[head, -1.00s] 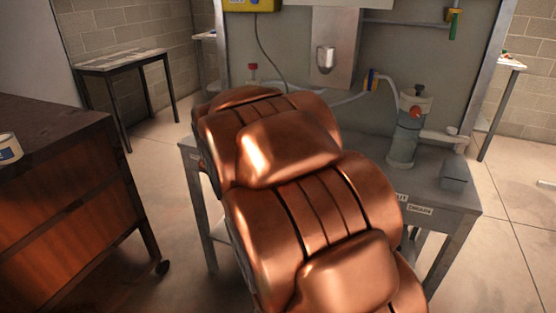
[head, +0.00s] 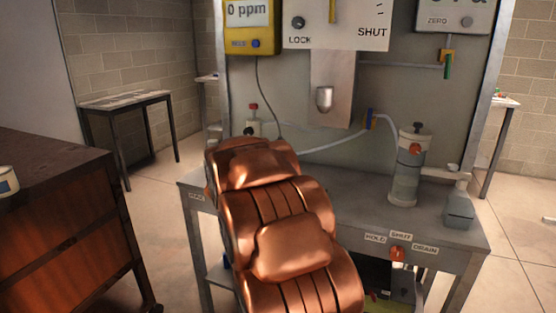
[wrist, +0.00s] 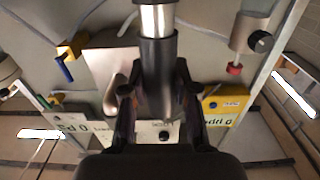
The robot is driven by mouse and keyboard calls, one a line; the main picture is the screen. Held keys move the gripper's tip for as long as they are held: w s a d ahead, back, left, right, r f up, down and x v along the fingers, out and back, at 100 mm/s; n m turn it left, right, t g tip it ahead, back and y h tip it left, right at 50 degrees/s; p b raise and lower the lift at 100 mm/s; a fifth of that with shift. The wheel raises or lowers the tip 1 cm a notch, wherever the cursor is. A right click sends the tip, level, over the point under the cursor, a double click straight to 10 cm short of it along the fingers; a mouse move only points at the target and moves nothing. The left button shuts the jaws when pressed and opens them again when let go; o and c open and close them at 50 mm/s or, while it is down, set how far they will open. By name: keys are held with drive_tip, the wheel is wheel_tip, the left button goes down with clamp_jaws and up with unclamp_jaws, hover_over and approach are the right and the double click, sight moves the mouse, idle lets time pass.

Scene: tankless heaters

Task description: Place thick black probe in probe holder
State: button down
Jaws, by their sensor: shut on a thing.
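In the wrist view, my gripper (wrist: 158,92) is shut on a thick black probe (wrist: 158,58). The probe has a bright silver section, which runs out of the top of the picture. In the head view my copper-coloured arm hides the gripper and the probe. A small metal cup (head: 324,98) on a plate on the upright panel may be the probe holder. It seems to show in the wrist view as a rounded metal shape (wrist: 115,95), left of the probe and apart from it.
A yellow meter (head: 250,25) reading 0 ppm hangs at the panel's upper left, its cable running down. A clear cylinder (head: 408,165) with a hose stands on the grey bench (head: 350,190). A dark wooden cabinet (head: 50,225) is at the left.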

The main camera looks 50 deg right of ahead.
drive_tip(key=w+d+f+b, duration=0.1)
drive_tip(key=w+d+f, duration=0.2)
drive_tip(key=w, duration=0.1)
drive_tip(key=shift+d+f, duration=0.25)
drive_tip(key=shift+f, duration=0.15)
idle(0.4)
drive_tip(key=shift+f, duration=0.15)
drive_tip(key=c, duration=0.9)
unclamp_jaws()
drive_tip(key=p+v, duration=0.1)
drive_tip(key=v, duration=1.1)
drive_tip(key=shift+s, duration=0.1)
